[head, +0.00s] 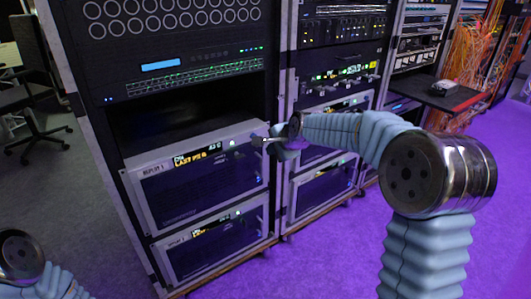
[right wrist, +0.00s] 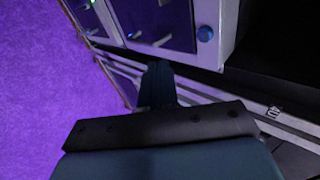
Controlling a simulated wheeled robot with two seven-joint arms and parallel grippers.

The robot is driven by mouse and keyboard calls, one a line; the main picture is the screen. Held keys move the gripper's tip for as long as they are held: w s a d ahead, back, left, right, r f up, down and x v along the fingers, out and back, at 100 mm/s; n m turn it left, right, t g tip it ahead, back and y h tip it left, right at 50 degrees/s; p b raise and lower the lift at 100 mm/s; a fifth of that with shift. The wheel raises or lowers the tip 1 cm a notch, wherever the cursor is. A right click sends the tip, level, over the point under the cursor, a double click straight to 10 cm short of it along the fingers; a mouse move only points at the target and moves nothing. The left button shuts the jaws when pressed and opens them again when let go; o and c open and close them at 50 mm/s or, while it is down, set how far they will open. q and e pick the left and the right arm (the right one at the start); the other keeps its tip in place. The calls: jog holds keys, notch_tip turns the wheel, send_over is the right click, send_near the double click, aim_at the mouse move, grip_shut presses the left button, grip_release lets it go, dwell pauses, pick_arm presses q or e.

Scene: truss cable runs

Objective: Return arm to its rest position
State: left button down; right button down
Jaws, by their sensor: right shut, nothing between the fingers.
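My right arm reaches in from the right in the head view, in light blue sleeves with dark metal joints. Its gripper (head: 262,140) is in front of the left rack, near the upper right corner of the upper silver-framed unit (head: 195,178). I cannot tell whether it touches the unit. In the right wrist view the gripper's fingers (right wrist: 160,75) are together with nothing between them, and a panel with a blue knob (right wrist: 205,33) is beyond. Only a joint and sleeve of my left arm show at the lower left of the head view; its gripper is out of frame.
A second silver-framed unit (head: 212,242) sits below the first. A middle rack (head: 330,115) stands beside it. A dark shelf (head: 440,97) juts out at the right, near orange cables (head: 475,50). An office chair (head: 35,125) stands far left. Purple-lit floor (head: 330,255) is open in front.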

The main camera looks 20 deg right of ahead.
jog(key=a+v, duration=0.1)
jog(key=v, duration=0.3)
jog(key=s+a+f+n+g, duration=0.2)
jog(key=s+f, duration=0.1)
jog(key=f, duration=0.7)
jog(key=s+a+f+n+g, duration=0.1)
jog(key=s+a+f+n, duration=0.2)
jog(key=f, duration=0.6)
jog(key=s+a+f+n+g, duration=0.15)
jog(key=s+f, duration=0.25)
jog(key=f, duration=0.6)
jog(key=s+a+f+n+g+y, duration=0.1)
jog(key=s+a+f+n+g, duration=0.1)
jog(key=s+f, duration=0.4)
jog(key=s+a+f+n+g+y, duration=0.1)
jog(key=s+a+f+n, duration=0.4)
jog(key=s, duration=1)
notch_tip(320, 180, down, 2)
jog(key=shift+s+f+n+g, duration=0.2)
jog(key=shift+s+n+g, duration=0.2)
jog(key=shift+g, duration=0.15)
